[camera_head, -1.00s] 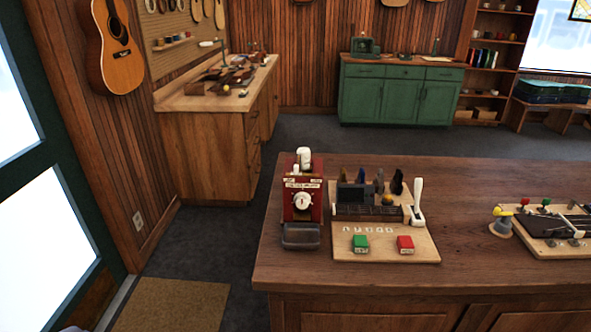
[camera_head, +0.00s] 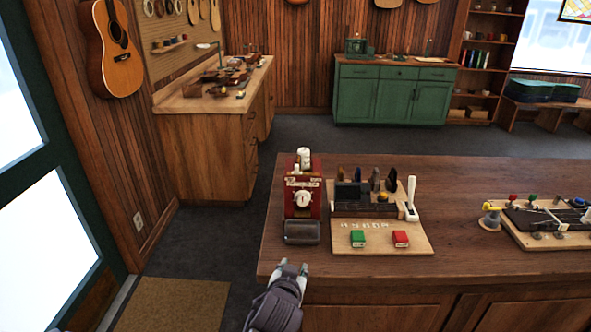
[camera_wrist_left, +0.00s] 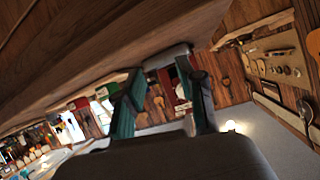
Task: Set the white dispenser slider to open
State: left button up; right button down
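A red dispenser (camera_head: 303,205) stands near the left end of the wooden counter. It has a round white dial (camera_head: 303,199) on its front, white parts (camera_head: 304,160) on top and a dark grey tray (camera_head: 302,231) at its foot. I cannot tell which white part is the slider. My left gripper (camera_head: 291,268) is at the counter's front edge, below and in front of the dispenser, apart from it. Its fingers are spread and empty. In the left wrist view, the red dispenser (camera_wrist_left: 172,90) shows beyond the open fingers (camera_wrist_left: 160,76). My right gripper is not in view.
Another board (camera_head: 545,238) lies at the right. The counter between and behind them is clear.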

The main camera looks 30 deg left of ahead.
aim_at(297, 168)
pick_arm(q)
jog(key=w+a+r+n+t+y, duration=0.2)
jog(key=w+r, duration=0.2)
jog(key=r, duration=0.3)
jog(key=w+a+r+n+t+y, duration=0.1)
jog(key=w+a+r+t+y, duration=0.2)
jog(key=r, duration=0.5)
jog(key=shift+g+h, duration=0.4)
jog(key=shift+g, duration=0.3)
jog(key=p+x, duration=0.1)
jog(key=x, duration=0.3)
jog(key=p+x, duration=0.1)
jog(key=x, duration=0.3)
jog(key=p+x, duration=0.1)
jog(key=x, duration=0.3)
jog(key=shift+w+d+f, duration=0.15)
jog(key=shift+w+d, duration=0.15)
jog(key=shift+w, duration=0.1)
jog(key=shift+w+a+f+p, duration=0.1)
jog(key=shift+w+a+p, duration=0.2)
jog(key=shift+w, duration=0.25)
grip_shut()
